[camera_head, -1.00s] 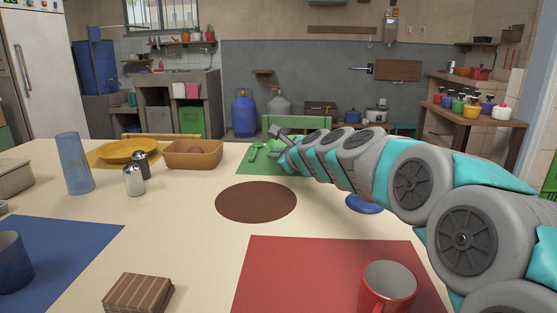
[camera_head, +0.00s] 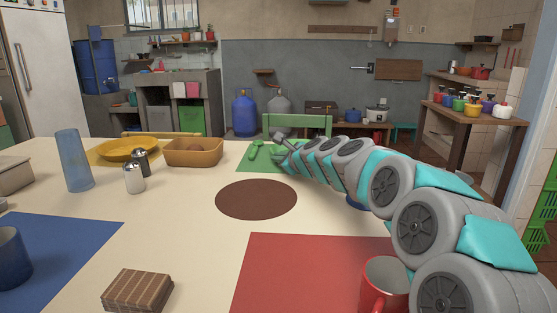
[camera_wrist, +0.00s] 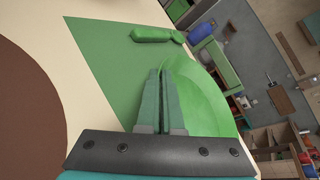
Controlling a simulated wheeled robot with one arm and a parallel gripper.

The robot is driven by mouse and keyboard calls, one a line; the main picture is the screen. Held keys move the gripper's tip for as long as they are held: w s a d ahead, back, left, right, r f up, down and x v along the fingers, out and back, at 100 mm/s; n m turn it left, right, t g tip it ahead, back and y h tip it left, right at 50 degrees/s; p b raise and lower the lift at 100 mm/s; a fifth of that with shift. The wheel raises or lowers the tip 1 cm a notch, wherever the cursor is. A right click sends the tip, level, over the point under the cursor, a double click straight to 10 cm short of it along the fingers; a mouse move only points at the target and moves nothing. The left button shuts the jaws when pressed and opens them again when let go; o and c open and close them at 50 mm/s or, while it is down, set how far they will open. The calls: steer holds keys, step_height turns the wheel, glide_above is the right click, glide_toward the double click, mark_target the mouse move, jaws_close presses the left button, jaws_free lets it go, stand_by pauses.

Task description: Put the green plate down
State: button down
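The green plate (camera_wrist: 206,92) shows in the wrist view, its rim between the two fingers of my gripper (camera_wrist: 162,72), which are close together on it. The plate overlaps the right part of a green placemat (camera_wrist: 105,55); I cannot tell whether it touches the mat. In the head view my gripper (camera_head: 280,143) is over the far side of the table at the green placemat (camera_head: 248,166), and my arm hides the plate there. A green utensil-like object (camera_wrist: 152,34) lies on the mat and also shows in the head view (camera_head: 256,150).
A brown round mat (camera_head: 256,199) lies mid-table. A red placemat (camera_head: 300,272) with a red mug (camera_head: 373,290) is in front, partly under my arm. A tan dish (camera_head: 193,152), shakers (camera_head: 133,179) and a blue glass (camera_head: 73,162) stand left. A green chair (camera_head: 312,122) is behind.

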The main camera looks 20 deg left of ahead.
steer(key=c, duration=1.4)
jaws_free()
steer(key=shift+o, duration=0.2)
steer(key=shift+r, duration=0.15)
steer(key=v, duration=1.2)
